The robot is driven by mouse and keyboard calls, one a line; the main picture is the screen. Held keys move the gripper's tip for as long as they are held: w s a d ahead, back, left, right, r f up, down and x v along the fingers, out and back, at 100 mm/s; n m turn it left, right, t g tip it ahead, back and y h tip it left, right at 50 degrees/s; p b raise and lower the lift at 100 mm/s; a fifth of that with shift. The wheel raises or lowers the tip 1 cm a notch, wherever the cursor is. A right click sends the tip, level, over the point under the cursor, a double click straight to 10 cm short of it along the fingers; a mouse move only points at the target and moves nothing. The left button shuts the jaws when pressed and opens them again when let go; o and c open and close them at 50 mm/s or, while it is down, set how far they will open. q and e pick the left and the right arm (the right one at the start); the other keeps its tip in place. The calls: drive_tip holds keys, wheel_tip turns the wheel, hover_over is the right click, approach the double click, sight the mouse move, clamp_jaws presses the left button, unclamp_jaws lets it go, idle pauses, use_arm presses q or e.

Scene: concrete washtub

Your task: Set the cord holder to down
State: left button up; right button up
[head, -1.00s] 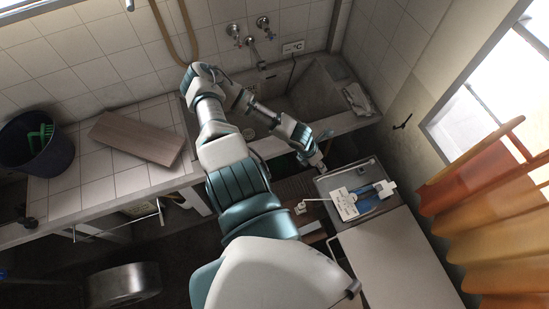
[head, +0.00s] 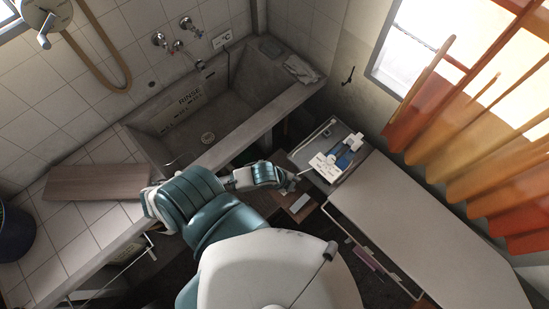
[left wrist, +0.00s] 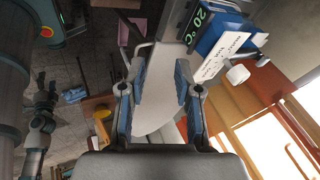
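I cannot tell for sure which part is the cord holder. A thin pale rod (head: 306,171) shows beside the metal tray (head: 310,155) at the end of the long pale board (head: 410,215). A grey bent rod (left wrist: 141,47) shows past the left finger in the left wrist view. My left gripper (head: 294,179) is beside the tray, its fingertips too small to make out there. In the left wrist view my left gripper (left wrist: 160,75) is open, with nothing between its pads; the pale board lies behind them.
A blue device with a white label (head: 345,153) lies on the tray. It also shows in the left wrist view, with a green display (left wrist: 217,30). The concrete washtub (head: 225,105) stands beyond. A dark hook (head: 347,76) is on the wall. An orange curtain (head: 480,120) hangs right.

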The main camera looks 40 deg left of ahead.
use_arm(q)
drive_tip(key=s+a+f+n+g+y+b, duration=0.1)
drive_tip(key=s+f+n, duration=0.2)
drive_tip(key=f+n, duration=0.4)
drive_tip(key=s+f+n+g+y+b, duration=0.1)
drive_tip(key=s+f+n, duration=0.2)
drive_tip(key=f+n, duration=0.4)
wheel_tip(320, 180, down, 8)
drive_tip(key=shift+s+a+g+y, duration=0.3)
drive_tip(key=shift+s+a+g, duration=0.1)
drive_tip(key=s+a+f+g, duration=0.1)
drive_tip(key=s+a+f, duration=0.2)
drive_tip(key=s+f, duration=1.7)
drive_tip(key=shift+f+g, duration=0.3)
drive_tip(key=shift+f, duration=0.5)
